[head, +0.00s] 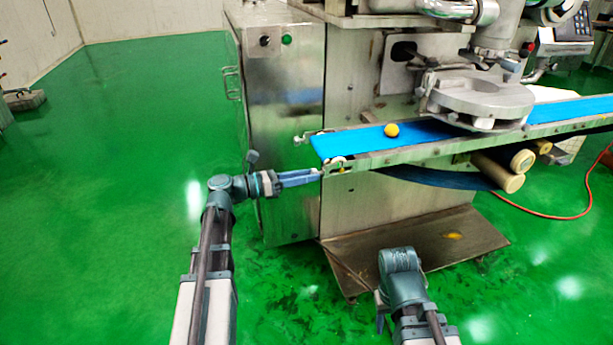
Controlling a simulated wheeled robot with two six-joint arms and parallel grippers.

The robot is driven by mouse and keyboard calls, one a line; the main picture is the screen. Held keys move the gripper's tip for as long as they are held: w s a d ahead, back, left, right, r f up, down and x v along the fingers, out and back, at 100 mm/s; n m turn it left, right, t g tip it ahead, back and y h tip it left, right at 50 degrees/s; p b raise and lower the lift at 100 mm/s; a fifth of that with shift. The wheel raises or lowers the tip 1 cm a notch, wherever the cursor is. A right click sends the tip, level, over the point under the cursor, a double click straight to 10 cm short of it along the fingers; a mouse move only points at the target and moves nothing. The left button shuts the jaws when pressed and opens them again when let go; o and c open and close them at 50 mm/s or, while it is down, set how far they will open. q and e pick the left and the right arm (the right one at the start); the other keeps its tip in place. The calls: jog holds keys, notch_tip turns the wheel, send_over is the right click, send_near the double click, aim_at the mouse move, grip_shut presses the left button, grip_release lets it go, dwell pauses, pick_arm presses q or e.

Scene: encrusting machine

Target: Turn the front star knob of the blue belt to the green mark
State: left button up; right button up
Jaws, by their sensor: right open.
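The blue belt (358,138) runs along the machine's front, with its near end at the left. My left gripper (318,174) reaches from the left to the front corner of that end, beside a small metal bracket (338,164) on the belt frame. The front star knob is not clearly seen; the fingertips overlap that spot. I cannot tell whether the fingers touch or grip it.
A yellow ball (391,130) lies on the belt. A metal fitting (303,137) sticks out at the belt's rear left corner. The steel cabinet (283,110) stands behind. A metal plate (415,247) lies low beneath the belt.

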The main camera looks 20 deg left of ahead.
pick_arm(q)
grip_shut()
jog(key=shift+m, duration=0.3)
jog(key=shift+m, duration=15.9)
